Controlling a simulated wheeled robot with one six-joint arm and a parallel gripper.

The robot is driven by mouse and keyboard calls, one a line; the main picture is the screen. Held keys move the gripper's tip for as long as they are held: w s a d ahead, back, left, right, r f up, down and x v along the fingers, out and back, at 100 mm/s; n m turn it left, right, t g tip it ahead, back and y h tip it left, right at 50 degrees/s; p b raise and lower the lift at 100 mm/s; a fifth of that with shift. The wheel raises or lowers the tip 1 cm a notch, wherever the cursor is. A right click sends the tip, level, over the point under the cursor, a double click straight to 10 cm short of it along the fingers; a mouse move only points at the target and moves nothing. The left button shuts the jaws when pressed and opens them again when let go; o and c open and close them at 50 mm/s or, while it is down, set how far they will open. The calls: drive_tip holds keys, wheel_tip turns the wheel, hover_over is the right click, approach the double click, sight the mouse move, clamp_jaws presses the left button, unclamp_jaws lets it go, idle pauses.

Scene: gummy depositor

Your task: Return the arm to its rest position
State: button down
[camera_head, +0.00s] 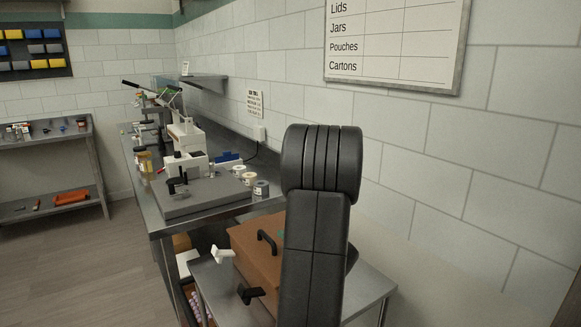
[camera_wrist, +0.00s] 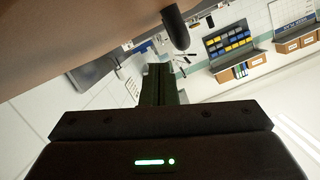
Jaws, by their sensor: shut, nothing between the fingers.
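My arm (camera_head: 318,220) stands upright and folded in the middle of the head view, black and close to the camera. My gripper (camera_wrist: 160,72) shows in the wrist view with its dark fingers together and nothing between them. In the head view I cannot make out the gripper; the arm seems to hide it. A brown box (camera_head: 258,250) with a black handle (camera_head: 268,240) stands on a metal table, partly behind the arm. In the wrist view a brown surface (camera_wrist: 70,35) and a black rounded part (camera_wrist: 176,30) are close by, apparently the same box and handle.
The metal table (camera_head: 372,287) reaches out to the right of my arm. A steel counter (camera_head: 205,214) with a grey device (camera_head: 195,196) and small jars (camera_head: 250,182) runs along the wall behind. The floor (camera_head: 85,260) at left is clear. A whiteboard (camera_head: 395,40) hangs above.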

idle(0.3)
drive_tip(key=v, duration=1.4)
drive_tip(key=x, duration=0.9)
drive_tip(key=r+x, duration=0.1)
drive_tip(key=x, duration=0.4)
drive_tip(key=shift+w+p, duration=0.15)
drive_tip(key=shift+p, duration=0.25)
drive_tip(key=w+d+r+m+y+p, duration=0.2)
drive_tip(key=w+d+r+m+p, duration=0.2)
drive_tip(key=w+d+m+p, duration=0.1)
drive_tip(key=w+d+r+m+y+p, duration=0.2)
drive_tip(key=w+d+r+m+p, duration=0.2)
drive_tip(key=d+m, duration=0.3)
drive_tip(key=shift+w+d+r+m+p, duration=0.15)
drive_tip(key=shift+w+d+m+p, duration=0.3)
drive_tip(key=shift+d, duration=1.3)
